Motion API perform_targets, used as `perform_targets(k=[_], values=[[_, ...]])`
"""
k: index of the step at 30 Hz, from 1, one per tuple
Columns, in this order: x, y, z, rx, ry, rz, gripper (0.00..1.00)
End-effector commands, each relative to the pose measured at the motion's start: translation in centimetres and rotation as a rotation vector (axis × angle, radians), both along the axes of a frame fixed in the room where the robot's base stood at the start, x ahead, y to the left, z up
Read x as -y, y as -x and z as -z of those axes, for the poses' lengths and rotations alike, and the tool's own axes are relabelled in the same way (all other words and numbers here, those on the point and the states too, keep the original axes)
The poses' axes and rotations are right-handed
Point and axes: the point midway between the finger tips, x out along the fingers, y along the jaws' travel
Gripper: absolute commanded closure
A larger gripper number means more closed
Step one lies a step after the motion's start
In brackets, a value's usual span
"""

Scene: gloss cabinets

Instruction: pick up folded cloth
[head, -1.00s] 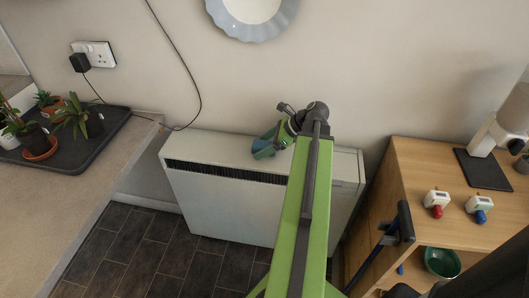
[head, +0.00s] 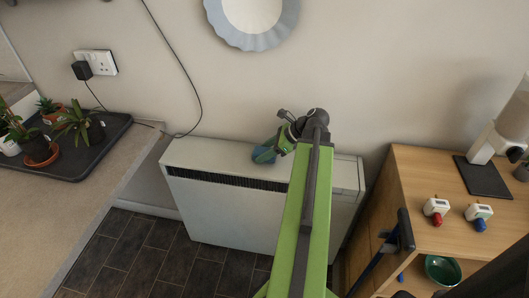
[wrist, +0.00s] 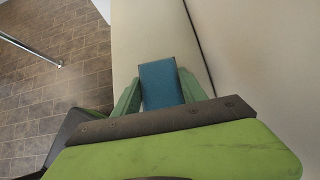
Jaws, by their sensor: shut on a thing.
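The folded cloth (wrist: 161,84) is a blue rectangular bundle. In the wrist view it sits between the two green fingers of my gripper (wrist: 157,97), which are shut on it. In the head view the blue cloth (head: 263,155) shows at the tip of my gripper (head: 272,150), over the top of the white heater. I cannot tell whether the cloth still touches the heater top. My gripper and arm hide part of the cloth in the head view.
The white heater (head: 220,205) stands against the wall. A counter at the left holds a dark tray (head: 75,160) with potted plants. A wooden cabinet (head: 420,185) at the right carries small gadgets and a dispenser (head: 505,125). A black cable (head: 180,60) hangs on the wall.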

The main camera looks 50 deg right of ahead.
Motion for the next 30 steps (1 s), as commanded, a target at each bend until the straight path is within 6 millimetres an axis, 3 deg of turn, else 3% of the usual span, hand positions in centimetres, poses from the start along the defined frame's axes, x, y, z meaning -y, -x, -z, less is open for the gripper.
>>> perform_targets(k=[12, 15, 30], values=[[0.0, 0.0, -8.4, 0.0, -0.001, 0.001, 0.9], [0.0, 0.0, -9.6, 0.0, -0.001, 0.001, 0.9], [-0.1, -0.1, -9.5, 0.0, -0.001, -0.002, 0.9]])
